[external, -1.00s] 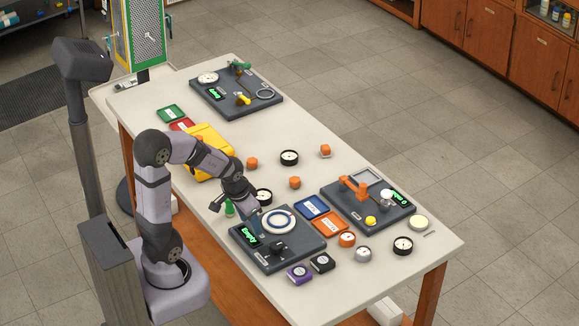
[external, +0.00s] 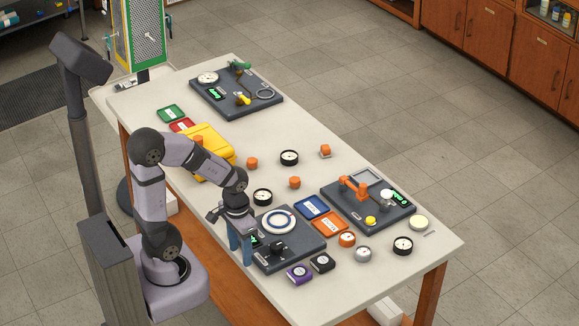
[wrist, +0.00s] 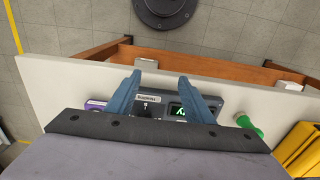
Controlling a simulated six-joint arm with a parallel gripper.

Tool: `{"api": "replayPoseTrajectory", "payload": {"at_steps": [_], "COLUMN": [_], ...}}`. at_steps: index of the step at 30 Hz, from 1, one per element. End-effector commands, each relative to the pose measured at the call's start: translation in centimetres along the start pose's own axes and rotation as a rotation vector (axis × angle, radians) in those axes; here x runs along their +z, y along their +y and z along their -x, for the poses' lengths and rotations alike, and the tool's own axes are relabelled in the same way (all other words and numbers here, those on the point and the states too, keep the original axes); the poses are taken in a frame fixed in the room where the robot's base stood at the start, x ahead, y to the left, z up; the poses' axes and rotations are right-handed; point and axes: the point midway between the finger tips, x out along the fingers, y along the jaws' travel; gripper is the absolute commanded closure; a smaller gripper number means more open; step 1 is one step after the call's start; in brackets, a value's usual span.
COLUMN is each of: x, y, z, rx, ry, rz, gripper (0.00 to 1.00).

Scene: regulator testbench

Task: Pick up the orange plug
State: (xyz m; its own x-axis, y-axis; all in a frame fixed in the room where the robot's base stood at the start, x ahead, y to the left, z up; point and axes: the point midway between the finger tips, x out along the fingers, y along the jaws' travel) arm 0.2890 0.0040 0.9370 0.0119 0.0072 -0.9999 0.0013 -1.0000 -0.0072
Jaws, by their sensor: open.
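Several small orange blocks, any of which could be the orange plug, stand on the table in the external view: one (external: 252,163) beside the yellow bin, one (external: 294,182) mid-table, and one (external: 325,151) farther right. Another orange piece (external: 198,141) shows at the yellow bin. My gripper (external: 240,254) is open and empty, fingers pointing down at the near left edge of the front dark board, away from these blocks. In the wrist view my gripper (wrist: 160,82) has its fingers spread over the board's edge; no orange block shows there.
The front dark board (external: 290,250) carries a ringed disc (external: 279,221). A yellow bin (external: 209,150) stands behind my gripper. A black gauge (external: 263,197) and blue tray (external: 312,207) are near. A green object (wrist: 249,128) shows in the wrist view.

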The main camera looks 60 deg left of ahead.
Motion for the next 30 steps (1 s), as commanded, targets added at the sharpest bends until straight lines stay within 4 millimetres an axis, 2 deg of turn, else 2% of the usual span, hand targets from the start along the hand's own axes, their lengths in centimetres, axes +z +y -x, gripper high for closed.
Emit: {"api": "replayPoseTrajectory", "payload": {"at_steps": [5,8,11,15,18,21,24,30], "x": [-4.5,-8.4,-13.0,-19.5,-23.4,-26.3,-28.3,-29.9], "y": [-2.5,-4.4,-6.6,-10.5,-13.3,-15.8,-17.6,-19.3], "z": [0.3,1.6,2.8,3.5,3.6,3.5,3.4,3.2], "rx": [-0.043,-0.07,-0.084,-0.102,-0.11,-0.117,-0.119,-0.122], "ry": [0.059,0.099,0.141,0.213,0.262,0.303,0.336,0.365], "rz": [-0.002,0.043,0.151,0.316,0.424,0.51,0.573,0.627], "gripper": [0.52,0.52,0.52,0.52,0.52,0.52,0.52,0.52]}}
